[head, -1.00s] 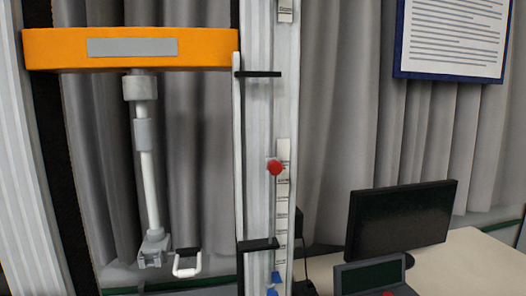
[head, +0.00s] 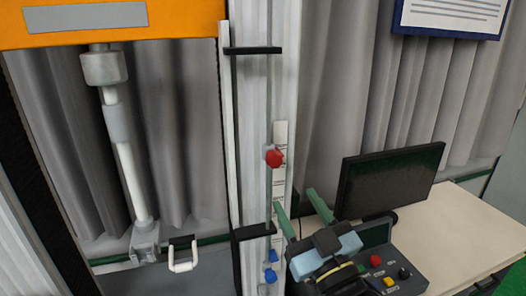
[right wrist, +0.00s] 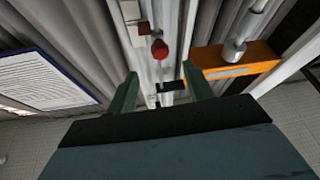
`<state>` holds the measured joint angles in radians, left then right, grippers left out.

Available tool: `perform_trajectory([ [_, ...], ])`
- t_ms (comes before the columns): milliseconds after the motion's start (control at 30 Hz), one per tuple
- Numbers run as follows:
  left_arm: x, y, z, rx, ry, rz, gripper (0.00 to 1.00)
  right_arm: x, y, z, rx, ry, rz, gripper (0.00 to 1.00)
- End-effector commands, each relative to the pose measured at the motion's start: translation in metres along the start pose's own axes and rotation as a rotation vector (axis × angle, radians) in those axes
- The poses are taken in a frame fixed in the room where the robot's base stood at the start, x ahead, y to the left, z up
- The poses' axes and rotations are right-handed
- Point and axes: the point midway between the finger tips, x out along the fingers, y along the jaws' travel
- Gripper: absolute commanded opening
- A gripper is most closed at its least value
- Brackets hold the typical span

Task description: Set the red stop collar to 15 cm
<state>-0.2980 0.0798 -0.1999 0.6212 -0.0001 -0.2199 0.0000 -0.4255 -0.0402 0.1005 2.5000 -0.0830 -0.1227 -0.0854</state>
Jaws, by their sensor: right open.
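The red stop collar (head: 274,157), a small red knob-like piece, sits on the rail of the tall column (head: 253,120), beside a white scale strip (head: 279,190). The scale figures are too small to read. My right gripper (head: 296,198) is open and empty, with its green fingers below and to the right of the red collar. In the right wrist view the red collar (right wrist: 159,48) shows beyond the gap between the open fingers (right wrist: 159,83), apart from them. My left gripper is not in view.
Two blue pieces (head: 271,257) sit lower on the rail. Black brackets (head: 253,50) stick out from the column. An orange beam (head: 120,22) and a hanging rod (head: 127,160) are at left. A monitor (head: 390,180) and a button console (head: 385,278) stand on the desk (head: 450,235) at right.

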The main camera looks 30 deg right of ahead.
Motion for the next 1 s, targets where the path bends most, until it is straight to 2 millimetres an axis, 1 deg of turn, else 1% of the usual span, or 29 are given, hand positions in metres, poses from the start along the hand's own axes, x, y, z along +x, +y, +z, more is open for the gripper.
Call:
perform_trajectory([
  [33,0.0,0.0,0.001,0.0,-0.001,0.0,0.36,0.001,0.001,-0.004,-0.002,0.008,0.003,0.52],
  [167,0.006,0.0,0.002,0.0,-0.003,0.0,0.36,0.007,0.001,-0.004,-0.002,0.014,0.003,0.52],
  [367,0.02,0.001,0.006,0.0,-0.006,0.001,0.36,0.027,0.001,-0.003,-0.002,0.015,0.004,0.52],
  [533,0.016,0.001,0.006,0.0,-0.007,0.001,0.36,0.055,0.002,-0.006,-0.002,0.013,0.003,0.52],
  [600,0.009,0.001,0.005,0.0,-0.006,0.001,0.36,0.07,0.002,-0.007,-0.002,0.011,0.003,0.52],
  [800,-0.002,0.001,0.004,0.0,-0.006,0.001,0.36,0.107,0.002,-0.007,-0.002,0.009,0.002,0.52],
  [900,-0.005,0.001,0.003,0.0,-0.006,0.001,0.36,0.12,0.002,-0.007,-0.003,0.009,0.002,0.52],
  [1000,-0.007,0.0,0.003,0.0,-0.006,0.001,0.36,0.128,0.002,-0.006,-0.003,0.008,0.001,0.52],
])
